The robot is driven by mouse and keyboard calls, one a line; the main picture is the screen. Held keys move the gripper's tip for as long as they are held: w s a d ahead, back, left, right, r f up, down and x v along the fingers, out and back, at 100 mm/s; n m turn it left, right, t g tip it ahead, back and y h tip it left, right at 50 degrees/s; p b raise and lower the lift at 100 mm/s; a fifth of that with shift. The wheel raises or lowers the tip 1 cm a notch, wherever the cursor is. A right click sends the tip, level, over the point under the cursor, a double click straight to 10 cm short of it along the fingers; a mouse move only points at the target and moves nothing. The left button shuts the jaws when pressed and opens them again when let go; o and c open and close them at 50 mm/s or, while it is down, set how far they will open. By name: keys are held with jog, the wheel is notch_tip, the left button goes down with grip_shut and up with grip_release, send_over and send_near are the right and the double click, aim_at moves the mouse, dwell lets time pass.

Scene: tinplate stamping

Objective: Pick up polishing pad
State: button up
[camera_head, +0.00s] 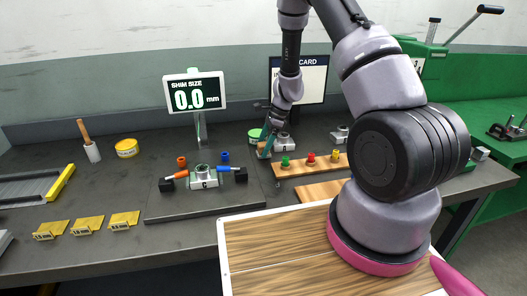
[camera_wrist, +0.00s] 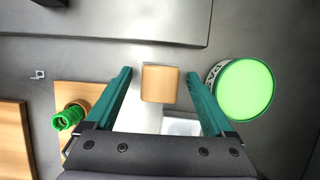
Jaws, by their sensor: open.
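A small tan block with rounded corners (camera_wrist: 160,84), which looks like the polishing pad, shows in the wrist view between the two teal fingers. My gripper (camera_wrist: 159,74) is open, with a finger on each side of the block and a visible gap on both sides. I cannot tell how far above or around the block the fingertips are. In the head view my gripper (camera_head: 266,147) is low over the back of the bench, and the block cannot be made out clearly there.
A green-lidded round tin (camera_wrist: 243,88) stands close to the right finger. A wooden board with green, red and yellow pegs (camera_head: 311,164) lies to the right of my gripper in the head view. A shim-size display (camera_head: 195,92) and a clamp fixture (camera_head: 203,178) stand left.

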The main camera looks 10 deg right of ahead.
aim_at(264, 144)
grip_shut()
notch_tip(264, 144, up, 10)
dwell(0.6)
